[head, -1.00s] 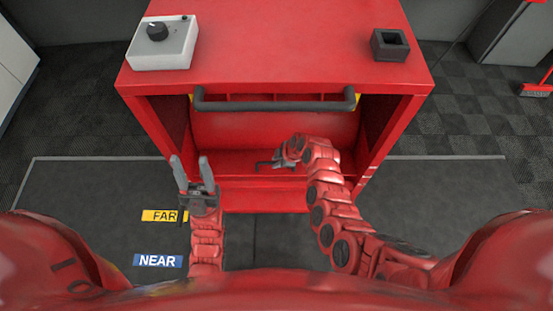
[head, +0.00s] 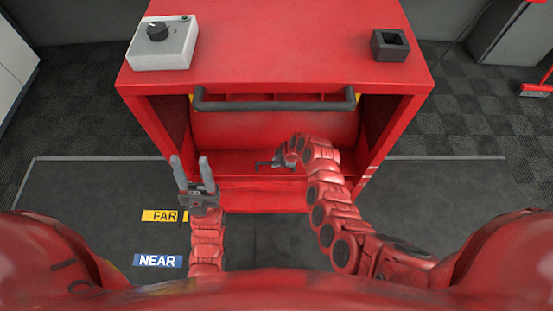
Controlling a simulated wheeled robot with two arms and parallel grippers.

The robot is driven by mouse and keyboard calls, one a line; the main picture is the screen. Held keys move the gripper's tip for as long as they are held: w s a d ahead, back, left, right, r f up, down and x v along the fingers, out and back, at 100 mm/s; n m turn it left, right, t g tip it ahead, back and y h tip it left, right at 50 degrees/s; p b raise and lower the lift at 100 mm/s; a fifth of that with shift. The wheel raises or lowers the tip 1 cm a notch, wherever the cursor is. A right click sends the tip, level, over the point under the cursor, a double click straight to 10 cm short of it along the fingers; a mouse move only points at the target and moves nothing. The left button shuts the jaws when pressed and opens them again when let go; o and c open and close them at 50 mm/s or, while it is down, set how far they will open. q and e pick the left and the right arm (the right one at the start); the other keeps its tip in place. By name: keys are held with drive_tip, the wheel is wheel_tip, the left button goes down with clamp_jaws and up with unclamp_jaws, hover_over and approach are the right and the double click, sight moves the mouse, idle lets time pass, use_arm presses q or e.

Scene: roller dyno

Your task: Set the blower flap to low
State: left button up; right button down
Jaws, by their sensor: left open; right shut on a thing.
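The red cabinet (head: 275,50) stands in front of me with an open front and a dark grey handle bar (head: 275,105) across its upper part. I cannot clearly make out the blower flap. My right gripper (head: 268,164) reaches into the lower part of the opening, low and left of my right wrist. It is shut on a small dark part there, mostly hidden by the gripper and wrist. My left gripper (head: 193,172) is open and empty, fingers pointing up, in front of the cabinet's left side.
A grey control box (head: 163,55) with a black knob (head: 157,31) sits on the cabinet's top left. A black square holder (head: 390,45) is at top right. Floor labels FAR (head: 160,216) and NEAR (head: 158,261) lie at left. A red broom head (head: 537,90) is at far right.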

idle(0.5)
drive_tip(key=shift+s+f+t, duration=0.3)
drive_tip(key=shift+f, duration=0.1)
drive_tip(key=f+t+b, duration=0.1)
drive_tip(key=s+f+t+b, duration=0.1)
drive_tip(key=f+b, duration=0.1)
drive_tip(key=s+f+t+b, duration=0.1)
drive_tip(key=b, duration=0.1)
drive_tip(key=shift+s+f+n, duration=0.2)
drive_tip(key=shift+f+n, duration=0.15)
drive_tip(key=shift+n, duration=0.05)
drive_tip(key=shift+b, duration=0.45)
drive_tip(key=shift+s+r, duration=0.1)
drive_tip(key=shift+r, duration=0.05)
drive_tip(key=c, duration=0.8)
unclamp_jaws()
drive_tip(key=shift+c, duration=0.2)
